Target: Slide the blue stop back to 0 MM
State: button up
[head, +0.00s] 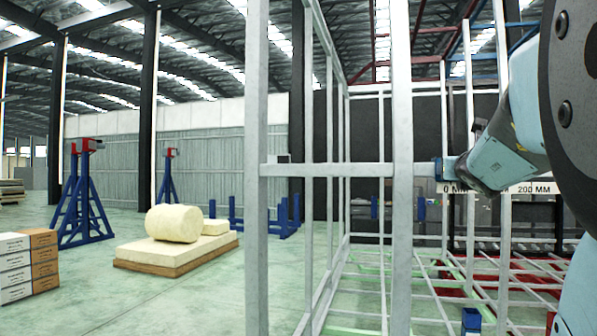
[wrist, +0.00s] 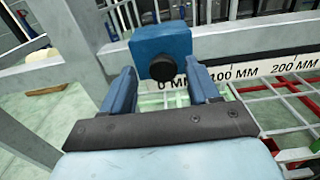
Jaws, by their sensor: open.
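The blue stop (wrist: 160,42) is a blue block with a round black knob facing me, in the wrist view. It sits on the grey rail at the left end of the white scale strip (wrist: 238,74), just above the 0 MM mark, which it partly crowds. My gripper (wrist: 160,70) is open, with one blue finger on each side of the knob's lower front. I cannot tell whether either finger touches the stop. In the head view, my gripper (head: 456,168) is at the rail near the 0 MM label; the stop is hard to tell from the fingers there.
Grey upright posts (head: 402,120) and a horizontal rail (head: 325,170) of the chassis frame stand close in front. The strip (head: 530,188) runs right to 200 MM. Red and grey mesh lies below. Blue stands (head: 82,200) and a pallet (head: 175,252) are farther left.

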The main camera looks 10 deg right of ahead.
jog(key=v, duration=1.3)
jog(key=shift+a, duration=0.25)
jog(key=shift+s, duration=0.2)
jog(key=w+a+f+n+g+y, duration=0.1)
jog(key=a+f+n+y, duration=0.5)
jog(key=a+n, duration=0.55)
jog(key=w+a+f+n+g+y, duration=0.1)
jog(key=a+f+n+y, duration=0.6)
jog(key=n, duration=0.7)
jog(key=s+a+f+n+g+h, duration=0.1)
jog(key=s+f+n+g+h, duration=0.1)
jog(key=s+f+n+g, duration=0.2)
jog(key=s+f+n+g+h, duration=0.3)
jog(key=s+f+n+g, duration=0.1)
jog(key=f+n, duration=0.6)
jog(key=shift+s+a+f+n+g, duration=0.3)
jog(key=shift+s+a+f+n, duration=0.1)
jog(key=shift+s+n, duration=0.35)
